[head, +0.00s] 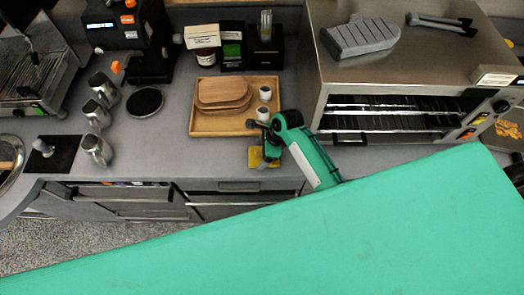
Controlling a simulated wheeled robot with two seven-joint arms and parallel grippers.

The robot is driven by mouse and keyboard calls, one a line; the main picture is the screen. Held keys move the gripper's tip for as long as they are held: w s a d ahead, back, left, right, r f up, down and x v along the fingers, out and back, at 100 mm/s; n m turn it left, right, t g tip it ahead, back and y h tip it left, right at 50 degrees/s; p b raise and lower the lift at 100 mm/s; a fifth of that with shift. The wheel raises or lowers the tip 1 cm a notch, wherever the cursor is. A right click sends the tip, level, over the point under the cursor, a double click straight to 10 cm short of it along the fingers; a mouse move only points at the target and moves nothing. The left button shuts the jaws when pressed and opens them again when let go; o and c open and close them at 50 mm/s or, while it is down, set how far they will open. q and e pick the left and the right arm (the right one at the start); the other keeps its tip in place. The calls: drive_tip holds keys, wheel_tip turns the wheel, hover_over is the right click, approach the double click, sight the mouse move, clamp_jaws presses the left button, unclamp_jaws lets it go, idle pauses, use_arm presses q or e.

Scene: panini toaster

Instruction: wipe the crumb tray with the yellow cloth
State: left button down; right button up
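The yellow cloth (255,160) is at the front of the grey counter, below the wooden tray. My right gripper (265,150) is right over the cloth and covers part of it. The fingers are small and dark here, so I cannot tell whether they are closed on the cloth. The steel toaster (318,100) stands at the right with two dark racks in its open front. A dark handle-like part (348,138) shows low on its front; I cannot tell whether it belongs to the crumb tray. My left gripper is not in view.
A wooden tray (222,130) holds boards and two white cups. Metal jugs (97,148) and a black disc (145,102) stand left. A grey ridged mitt (360,37) and dark tongs (440,22) lie on the toaster. The counter left of the cloth is clear.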

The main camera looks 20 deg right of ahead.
drive_tip(key=shift+r, duration=0.15)
idle(0.5)
drive_tip(key=shift+r, duration=0.6)
drive_tip(key=shift+c, duration=0.2)
clamp_jaws()
drive_tip(key=shift+r, duration=3)
